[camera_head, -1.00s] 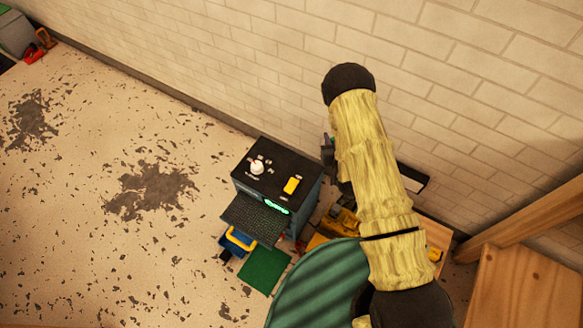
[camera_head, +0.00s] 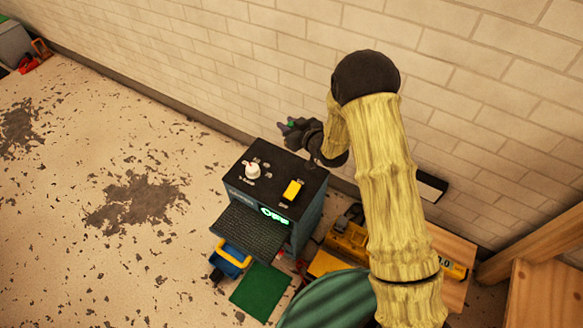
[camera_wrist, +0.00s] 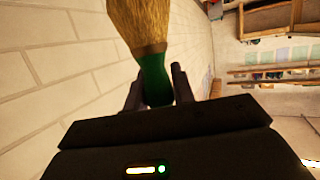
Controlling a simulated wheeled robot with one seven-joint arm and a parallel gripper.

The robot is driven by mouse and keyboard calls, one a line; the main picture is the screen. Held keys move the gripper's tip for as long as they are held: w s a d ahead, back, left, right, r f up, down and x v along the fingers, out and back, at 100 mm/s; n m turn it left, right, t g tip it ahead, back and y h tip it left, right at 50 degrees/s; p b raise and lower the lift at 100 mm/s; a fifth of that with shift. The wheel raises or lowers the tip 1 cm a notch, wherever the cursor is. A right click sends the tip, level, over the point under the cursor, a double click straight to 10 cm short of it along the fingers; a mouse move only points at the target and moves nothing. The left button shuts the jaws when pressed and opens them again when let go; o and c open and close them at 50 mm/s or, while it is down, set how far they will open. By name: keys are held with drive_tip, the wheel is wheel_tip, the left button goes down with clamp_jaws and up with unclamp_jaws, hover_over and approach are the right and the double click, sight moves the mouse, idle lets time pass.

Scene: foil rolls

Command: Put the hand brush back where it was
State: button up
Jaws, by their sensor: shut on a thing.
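In the wrist view a hand brush (camera_wrist: 151,60) with tan bristles and a green handle is between the fingers of my gripper (camera_wrist: 158,85). My gripper is shut on the green handle, and the bristles point away from the palm. In the head view my gripper (camera_head: 290,126) is above the far edge of a dark cabinet (camera_head: 305,215), close to the brick wall. Only a small bit of green shows at the fingers there; the rest of the brush cannot be made out.
A wooden table (camera_head: 450,260) stands at right. The floor at left is open.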

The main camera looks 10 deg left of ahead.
drive_tip(key=shift+f+b, duration=0.9)
drive_tip(key=shift+f, duration=2.2)
drive_tip(key=shift+f+b, duration=0.6)
drive_tip(key=shift+f, duration=1.3)
drive_tip(key=shift+f, duration=0.15)
drive_tip(key=o, duration=1)
